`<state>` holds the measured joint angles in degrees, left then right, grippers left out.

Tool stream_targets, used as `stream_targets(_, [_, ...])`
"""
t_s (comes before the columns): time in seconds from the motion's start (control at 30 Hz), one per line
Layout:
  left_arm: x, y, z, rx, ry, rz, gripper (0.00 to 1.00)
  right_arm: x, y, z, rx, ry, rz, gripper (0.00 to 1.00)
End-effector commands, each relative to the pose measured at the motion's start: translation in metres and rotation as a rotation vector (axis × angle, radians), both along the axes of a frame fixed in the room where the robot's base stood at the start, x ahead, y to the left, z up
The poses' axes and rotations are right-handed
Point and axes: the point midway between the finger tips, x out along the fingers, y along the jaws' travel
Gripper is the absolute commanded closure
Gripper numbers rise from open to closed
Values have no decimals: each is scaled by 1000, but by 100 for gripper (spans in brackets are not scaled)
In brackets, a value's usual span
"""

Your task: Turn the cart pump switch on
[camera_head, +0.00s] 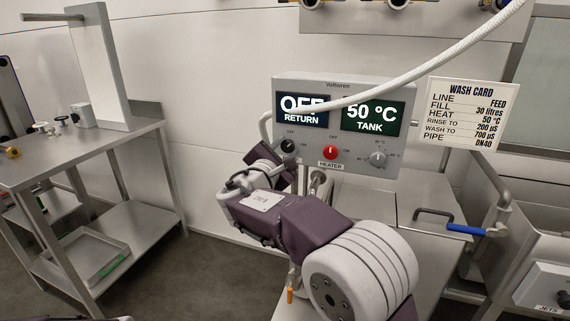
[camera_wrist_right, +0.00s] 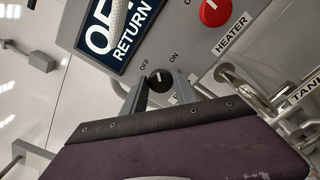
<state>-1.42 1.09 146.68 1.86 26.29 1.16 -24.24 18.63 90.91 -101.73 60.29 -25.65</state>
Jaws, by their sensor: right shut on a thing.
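The grey control box (camera_head: 335,93) carries a small black rotary knob (camera_head: 288,146) at its lower left, with OFF and ON marked around it. The knob (camera_wrist_right: 159,79) also shows in the right wrist view, with a pale pointer line on its face. The label under it is hidden by my gripper. My right gripper (camera_wrist_right: 160,90) is shut on the knob, one finger on each side. The display (camera_head: 302,108) above reads OFF, RETURN. My left gripper is not in view.
A red HEATER knob (camera_head: 330,153) and a grey dial (camera_head: 378,159) sit right of the black knob. A white hose (camera_head: 420,70) crosses in front of the box. A wash card (camera_head: 475,112) stands at the right. A steel table (camera_head: 80,150) stands at the left.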

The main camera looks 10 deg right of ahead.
Motion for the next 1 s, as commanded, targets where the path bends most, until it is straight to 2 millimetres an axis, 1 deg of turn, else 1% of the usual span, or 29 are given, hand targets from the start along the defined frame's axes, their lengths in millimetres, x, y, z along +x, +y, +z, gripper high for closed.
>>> stream_targets(0.03, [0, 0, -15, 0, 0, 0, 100, 0, 0, -8, 39, -27, -1, 100])
stream_targets(0.3, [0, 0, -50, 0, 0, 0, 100, 0, 0, -8, 250, -169, 0, 100])
stream_targets(0.5, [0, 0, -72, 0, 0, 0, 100, -1, -1, -8, 402, -271, 0, 100])
stream_targets(0.7, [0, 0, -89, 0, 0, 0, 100, -1, -1, -7, 532, -358, -1, 100])
stream_targets(1.0, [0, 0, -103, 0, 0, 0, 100, 0, -1, -6, 660, -444, -1, 100])
